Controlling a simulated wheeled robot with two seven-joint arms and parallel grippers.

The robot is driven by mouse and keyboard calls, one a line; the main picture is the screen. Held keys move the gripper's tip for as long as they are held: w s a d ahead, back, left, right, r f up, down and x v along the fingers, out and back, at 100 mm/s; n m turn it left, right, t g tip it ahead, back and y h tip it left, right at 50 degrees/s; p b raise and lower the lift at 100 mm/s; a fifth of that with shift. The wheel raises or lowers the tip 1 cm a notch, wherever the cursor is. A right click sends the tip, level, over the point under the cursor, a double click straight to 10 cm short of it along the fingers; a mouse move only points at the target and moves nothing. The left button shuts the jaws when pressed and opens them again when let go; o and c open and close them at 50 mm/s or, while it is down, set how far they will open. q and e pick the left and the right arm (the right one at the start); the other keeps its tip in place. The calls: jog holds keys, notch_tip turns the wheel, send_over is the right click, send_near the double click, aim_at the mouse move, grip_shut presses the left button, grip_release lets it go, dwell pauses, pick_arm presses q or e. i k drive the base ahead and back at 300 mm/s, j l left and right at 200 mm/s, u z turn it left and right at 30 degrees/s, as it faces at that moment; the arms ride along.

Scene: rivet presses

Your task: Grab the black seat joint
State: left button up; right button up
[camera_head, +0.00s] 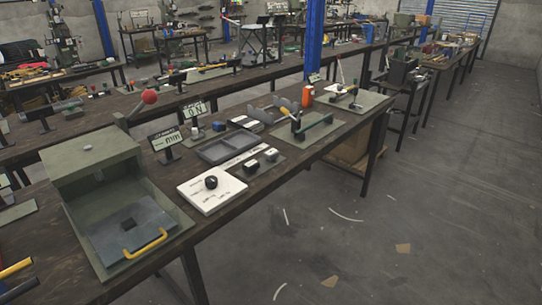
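A round black part (211,182) stands on a white labelled board (195,200) on the near workbench. Two small dark blocks with pale tops, one nearer (250,166) and one farther (271,154), sit on a mat to its right. A small black square piece (128,223) lies on the plate of the green press at the left. I cannot tell for certain which of these is the black seat joint. Neither of my grippers is in view.
A grey tray (226,147), small signs and an orange bottle (307,96) share the bench (225,205). Yellow-and-black handles (14,269) show lower left. Open floor (430,200) lies right.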

aim_at(252, 165)
jog(key=i+l+u, duration=0.1)
jog(key=i+l, duration=0.25)
jog(key=i+l+u, duration=0.1)
jog(key=i+l, duration=0.2)
jog(key=l, duration=0.2)
jog(key=i+l, duration=0.3)
jog(key=l, duration=0.15)
jog(key=u, duration=0.05)
